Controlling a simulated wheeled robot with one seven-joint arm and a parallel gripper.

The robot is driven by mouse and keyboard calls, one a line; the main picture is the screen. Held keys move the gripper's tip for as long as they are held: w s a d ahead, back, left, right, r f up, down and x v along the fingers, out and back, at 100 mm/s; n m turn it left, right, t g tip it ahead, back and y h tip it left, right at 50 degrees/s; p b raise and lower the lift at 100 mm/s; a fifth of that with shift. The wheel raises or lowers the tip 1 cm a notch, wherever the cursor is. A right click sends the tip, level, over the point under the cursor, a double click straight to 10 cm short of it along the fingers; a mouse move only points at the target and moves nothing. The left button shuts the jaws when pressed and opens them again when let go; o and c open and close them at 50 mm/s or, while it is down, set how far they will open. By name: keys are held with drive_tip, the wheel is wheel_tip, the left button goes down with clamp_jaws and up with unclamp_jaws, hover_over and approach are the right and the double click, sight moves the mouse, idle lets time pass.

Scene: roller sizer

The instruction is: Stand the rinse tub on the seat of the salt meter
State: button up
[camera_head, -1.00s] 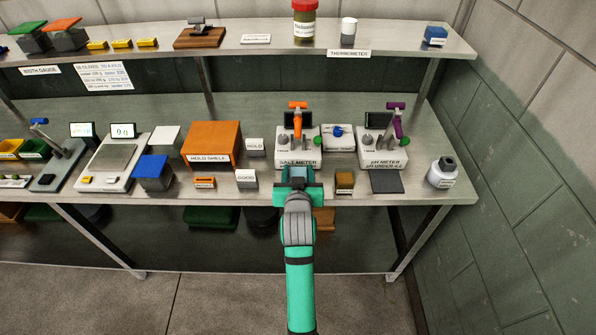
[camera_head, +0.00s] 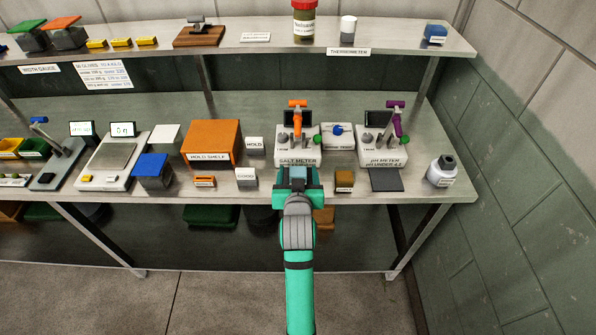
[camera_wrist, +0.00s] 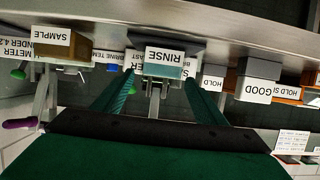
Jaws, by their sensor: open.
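The rinse tub (camera_wrist: 170,65) is a small teal-grey box with a white RINSE label. In the wrist view, which is upside down, it sits between my gripper's two green fingers. My gripper (camera_head: 298,187) is open at the bench's front edge, and the tub (camera_head: 298,172) shows partly between its jaws in the head view. I cannot tell whether the fingers touch it. The salt meter (camera_head: 312,146) is a white instrument with an orange-topped lever and dark screen, just behind the tub. Its seat is hard to make out behind my gripper.
The brown sample tub (camera_head: 344,180) stands to the right. The GOOD block (camera_head: 246,179) and orange hold shelf (camera_head: 212,140) are left. An upper shelf (camera_head: 270,40) runs behind.

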drive_tip(key=v, duration=1)
drive_tip(key=s+a+f+m, duration=0.1)
drive_tip(key=s+f, duration=0.5)
drive_tip(key=s, duration=0.3)
drive_tip(key=s+a+f, duration=0.1)
drive_tip(key=s+f, duration=0.5)
drive_tip(key=s, duration=0.2)
drive_tip(key=s+d+r+n+t, duration=0.1)
drive_tip(key=s+d, duration=0.1)
drive_tip(key=s, duration=1.8)
